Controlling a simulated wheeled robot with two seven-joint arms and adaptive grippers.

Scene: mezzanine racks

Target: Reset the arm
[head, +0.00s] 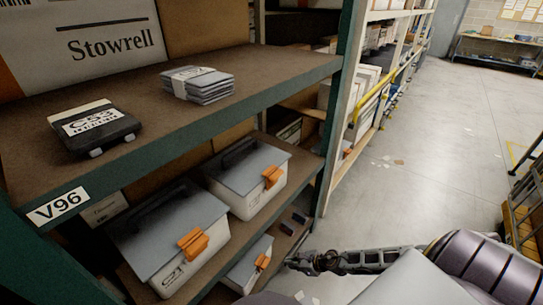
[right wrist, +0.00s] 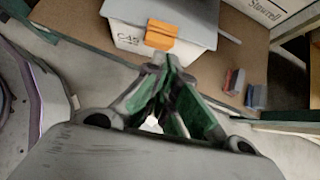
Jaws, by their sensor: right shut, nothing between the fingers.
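My right gripper (head: 312,262) reaches in from the lower right of the head view, low beside the green rack post. In the right wrist view its fingers (right wrist: 165,75) are together with nothing between them. A white bin with a grey lid and orange latch (right wrist: 150,28) is beyond the fingertips in that view; the gripper does not hold it. My left gripper does not show in either view.
The rack shelf (head: 140,110) carries a black labelled device (head: 92,128) and a wrapped grey stack (head: 197,84). Latched bins (head: 170,240) (head: 248,175) stand on the shelf below. The concrete aisle floor (head: 430,150) to the right is largely clear.

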